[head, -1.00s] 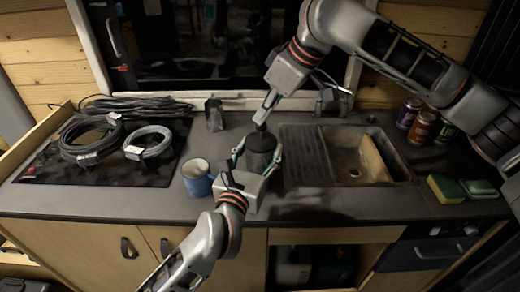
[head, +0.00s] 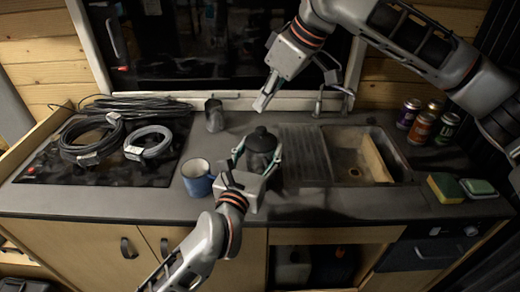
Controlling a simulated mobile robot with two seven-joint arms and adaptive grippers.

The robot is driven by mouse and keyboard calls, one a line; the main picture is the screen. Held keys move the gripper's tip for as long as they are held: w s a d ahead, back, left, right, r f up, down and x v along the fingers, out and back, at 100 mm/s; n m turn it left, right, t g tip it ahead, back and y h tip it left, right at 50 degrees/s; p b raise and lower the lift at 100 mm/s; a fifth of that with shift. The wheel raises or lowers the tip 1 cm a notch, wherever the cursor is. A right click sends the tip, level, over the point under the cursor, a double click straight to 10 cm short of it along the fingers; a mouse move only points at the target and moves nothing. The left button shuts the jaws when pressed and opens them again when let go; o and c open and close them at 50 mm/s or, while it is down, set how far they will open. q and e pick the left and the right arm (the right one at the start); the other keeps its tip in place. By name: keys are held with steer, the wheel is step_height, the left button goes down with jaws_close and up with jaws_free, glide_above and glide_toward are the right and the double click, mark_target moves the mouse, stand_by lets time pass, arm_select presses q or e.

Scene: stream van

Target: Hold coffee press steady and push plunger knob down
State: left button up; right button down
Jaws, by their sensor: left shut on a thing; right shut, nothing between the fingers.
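The coffee press (head: 261,144) stands upright on the dark counter, left of the sink, with a black lid and a small knob on top. My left gripper (head: 258,160) is shut around its body from the front, one finger on each side. The gripper's palm hides the lower front of the press. My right gripper (head: 262,103) is shut and empty, above and behind the press, clear of the knob. The plunger rod does not show between knob and lid.
A blue mug (head: 197,181) stands just left of my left gripper. A metal pot (head: 214,115) is behind. Coiled cables (head: 148,142) lie on the hob at left. The sink (head: 352,158) and its faucet (head: 330,92) are at right, with cans (head: 420,127) and a sponge (head: 445,188) beyond.

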arm_select(q)
steer(key=shift+f, duration=0.1)
arm_select(e)
steer(key=shift+r, duration=0.2)
arm_select(q)
steer(key=o, duration=1.6)
steer(key=shift+o, duration=0.2)
